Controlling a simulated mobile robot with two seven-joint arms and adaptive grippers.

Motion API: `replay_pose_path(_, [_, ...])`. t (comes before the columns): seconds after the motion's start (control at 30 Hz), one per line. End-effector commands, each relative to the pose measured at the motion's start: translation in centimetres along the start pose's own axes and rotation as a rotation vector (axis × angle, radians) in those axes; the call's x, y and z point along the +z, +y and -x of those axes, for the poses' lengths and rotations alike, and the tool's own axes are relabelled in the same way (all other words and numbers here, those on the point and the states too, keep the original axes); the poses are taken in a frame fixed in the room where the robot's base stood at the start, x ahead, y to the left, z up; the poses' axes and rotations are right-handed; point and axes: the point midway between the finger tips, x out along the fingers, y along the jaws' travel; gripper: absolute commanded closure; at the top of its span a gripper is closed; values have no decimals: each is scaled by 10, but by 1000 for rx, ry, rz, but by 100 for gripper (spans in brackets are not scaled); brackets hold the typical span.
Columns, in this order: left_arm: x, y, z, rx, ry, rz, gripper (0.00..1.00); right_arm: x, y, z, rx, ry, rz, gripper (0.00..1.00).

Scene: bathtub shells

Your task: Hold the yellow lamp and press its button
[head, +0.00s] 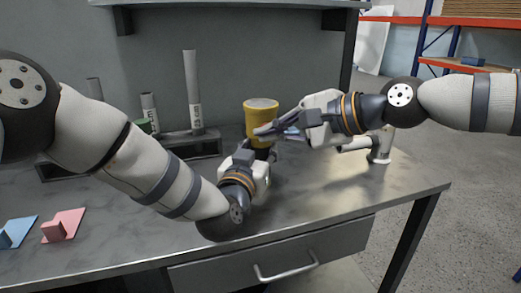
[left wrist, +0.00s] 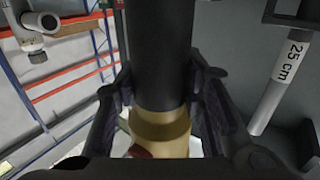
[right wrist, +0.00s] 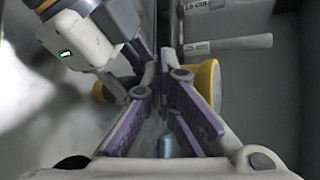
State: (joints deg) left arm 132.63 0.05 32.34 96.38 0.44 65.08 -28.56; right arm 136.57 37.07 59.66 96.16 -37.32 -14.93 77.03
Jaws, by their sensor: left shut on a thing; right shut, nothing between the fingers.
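The yellow lamp (head: 261,104) stands upright, with a wide yellow head and a dark body. In the left wrist view its dark body (left wrist: 160,50) runs between my left fingers, with a yellow part (left wrist: 160,125) and a small red patch (left wrist: 139,152), perhaps the button. My left gripper (head: 258,156) is shut on the lamp below its head. My right gripper (head: 262,131) is shut and empty, its fingertips in front of the lamp just under the head; whether they touch is unclear. In the right wrist view yellow lamp parts (right wrist: 207,92) show behind the right fingers (right wrist: 163,68).
Labelled grey tubes (head: 193,92) stand in a dark rack (head: 195,146) behind left. A pink piece (head: 63,225) and a blue piece (head: 16,232) lie at the table's left front. A silver fixture (head: 380,148) stands at right. The table (head: 320,205) is clear at front right.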

Motion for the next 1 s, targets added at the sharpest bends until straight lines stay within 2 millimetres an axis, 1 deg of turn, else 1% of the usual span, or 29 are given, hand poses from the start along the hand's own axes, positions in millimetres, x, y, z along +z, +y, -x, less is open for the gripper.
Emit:
replay_pose_path(0.47, [0,0,0,1,0,0,97,-1,-1,0,-1,1,0,100])
replay_pose_path(0.7, [0,0,0,1,0,0,97,5,4,7,-2,1,0,100])
replay_pose_path(0.9, [0,0,0,1,0,0,97,5,4,7,-1,1,0,100])
replay_pose_path(1.0, [0,0,0,1,0,0,97,10,8,13,0,0,3,100])
